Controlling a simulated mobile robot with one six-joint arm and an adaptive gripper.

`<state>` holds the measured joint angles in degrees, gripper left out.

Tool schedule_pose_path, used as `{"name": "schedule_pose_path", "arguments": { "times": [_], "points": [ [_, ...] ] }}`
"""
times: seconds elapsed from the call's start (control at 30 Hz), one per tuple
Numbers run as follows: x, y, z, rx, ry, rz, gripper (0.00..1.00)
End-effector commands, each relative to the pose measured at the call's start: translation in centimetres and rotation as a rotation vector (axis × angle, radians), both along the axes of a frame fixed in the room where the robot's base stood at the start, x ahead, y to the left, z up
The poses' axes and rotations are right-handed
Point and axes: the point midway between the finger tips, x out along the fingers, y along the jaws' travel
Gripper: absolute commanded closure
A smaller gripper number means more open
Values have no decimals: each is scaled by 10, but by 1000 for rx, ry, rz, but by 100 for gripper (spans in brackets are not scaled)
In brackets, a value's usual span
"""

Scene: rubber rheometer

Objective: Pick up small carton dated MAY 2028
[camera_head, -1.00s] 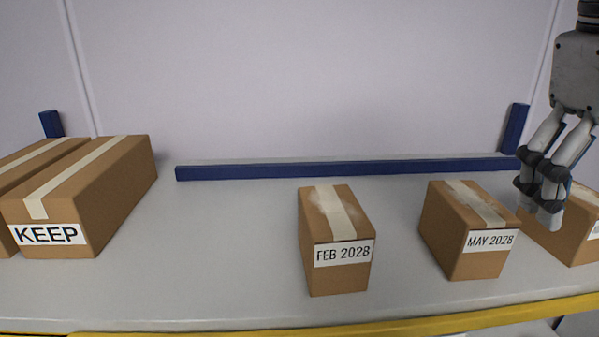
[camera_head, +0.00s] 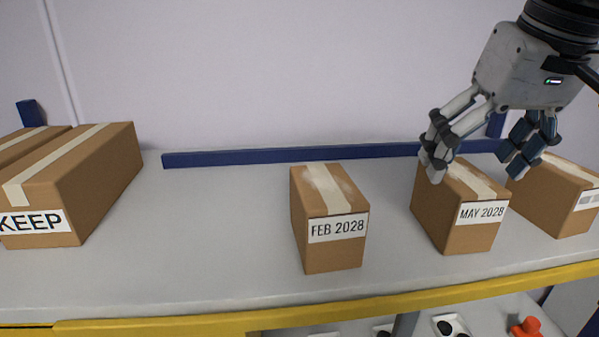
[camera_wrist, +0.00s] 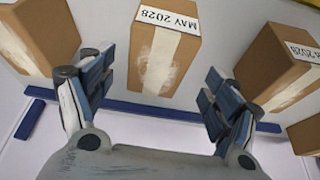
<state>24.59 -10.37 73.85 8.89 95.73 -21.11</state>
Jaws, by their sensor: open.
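The small carton labelled MAY 2028 (camera_head: 440,215) is a brown box with a pale tape strip on top. It stands upright on the grey shelf, right of centre in the head view. It also shows in the wrist view (camera_wrist: 148,75), top centre, with its label upside down. My gripper (camera_head: 480,160) is open and empty above the back part of this carton. In the wrist view its fingers (camera_wrist: 155,90) are spread to either side of the carton. The left fingers overlap the carton's top left corner in the head view; I cannot tell whether they touch it.
A carton labelled FEB 2028 (camera_head: 318,250) stands to the left with a gap between. Another carton (camera_head: 548,198) stands close on the right. Larger boxes, one marked KEEP (camera_head: 105,185), are at the far left. A blue rail (camera_head: 270,157) runs behind; a yellow edge (camera_head: 400,303) runs in front.

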Motion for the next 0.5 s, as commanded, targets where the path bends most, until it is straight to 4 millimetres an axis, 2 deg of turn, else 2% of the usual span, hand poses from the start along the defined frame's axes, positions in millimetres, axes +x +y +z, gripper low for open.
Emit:
{"name": "schedule_pose_path", "arguments": {
  "times": [0.17,0.5],
  "points": [
    [4,0,-10,0,0,0,18],
    [20,-3,-52,0,1,0,18]
  ]
}}
